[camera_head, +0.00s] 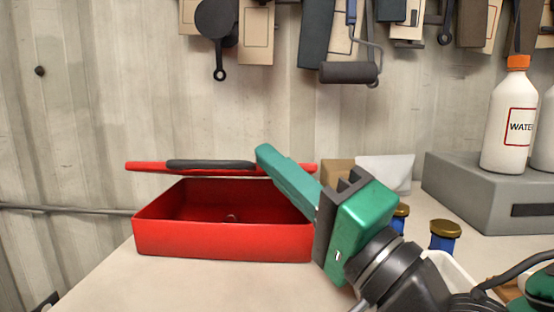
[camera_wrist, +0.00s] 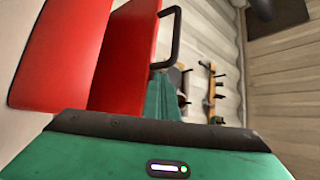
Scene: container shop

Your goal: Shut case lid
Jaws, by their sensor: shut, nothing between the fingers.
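The red case (camera_head: 222,240) stands on the light worktop with its open inside facing me. Its red lid (camera_head: 145,167) shows almost edge-on above the box, with a gap between the two, so it is not closed. A dark handle (camera_head: 211,164) lies along the lid's edge. My gripper (camera_head: 264,153) is shut and empty, its green fingers reaching up and left across the lid's right part. I cannot tell whether they touch it. The wrist view shows the red lid (camera_wrist: 126,55) with its black handle (camera_wrist: 176,40) close by, and the green fingers (camera_wrist: 163,100).
Blue jars with gold lids (camera_head: 444,235) stand to the right, by a white tray (camera_head: 452,272). A grey box (camera_head: 470,190) at the back right bears white bottles (camera_head: 508,118). A cardboard box (camera_head: 342,172) is behind my gripper. Tools hang on the wall. The front left worktop is clear.

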